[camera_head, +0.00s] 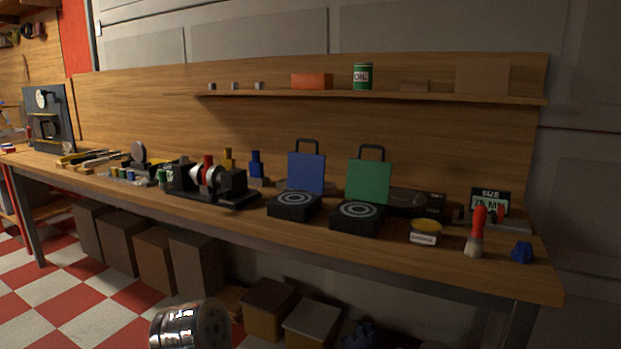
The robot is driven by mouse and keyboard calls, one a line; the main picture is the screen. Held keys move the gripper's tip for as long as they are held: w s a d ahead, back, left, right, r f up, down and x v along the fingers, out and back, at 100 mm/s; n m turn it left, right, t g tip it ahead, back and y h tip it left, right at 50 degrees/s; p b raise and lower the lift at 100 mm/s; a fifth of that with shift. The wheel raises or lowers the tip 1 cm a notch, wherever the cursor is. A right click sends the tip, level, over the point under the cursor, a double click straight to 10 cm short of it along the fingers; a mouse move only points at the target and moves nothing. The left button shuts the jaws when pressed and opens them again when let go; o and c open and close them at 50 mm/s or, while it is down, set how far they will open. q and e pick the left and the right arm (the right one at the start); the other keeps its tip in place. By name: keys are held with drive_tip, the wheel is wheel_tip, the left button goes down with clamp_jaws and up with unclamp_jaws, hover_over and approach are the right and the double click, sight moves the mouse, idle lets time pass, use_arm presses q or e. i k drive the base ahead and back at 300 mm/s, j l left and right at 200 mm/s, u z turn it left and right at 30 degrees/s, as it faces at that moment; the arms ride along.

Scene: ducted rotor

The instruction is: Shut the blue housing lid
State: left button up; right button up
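The blue housing lid (306,173) stands open and upright at the back of its black housing (294,206) on the workbench. A dark handle (307,144) sticks up above the lid. The top of the housing is uncovered and shows pale rings around its centre. Neither of my grippers shows in the head view, so I cannot see whether they are open or shut.
A matching housing (357,218) with an open green lid (368,181) stands close on the right. A dark machine (212,180) with a silver and red part stands to the left. A yellow-lidded tin (425,232) and a red-handled brush (478,230) lie farther right. A shelf (380,95) runs above.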

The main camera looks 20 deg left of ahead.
sight(305, 172)
drive_tip(key=i+j+z, duration=0.1)
drive_tip(key=j+z, duration=0.25)
drive_tip(key=j, duration=0.5)
drive_tip(key=j+z, duration=0.3)
drive_tip(key=j, duration=0.55)
drive_tip(key=k, duration=0.05)
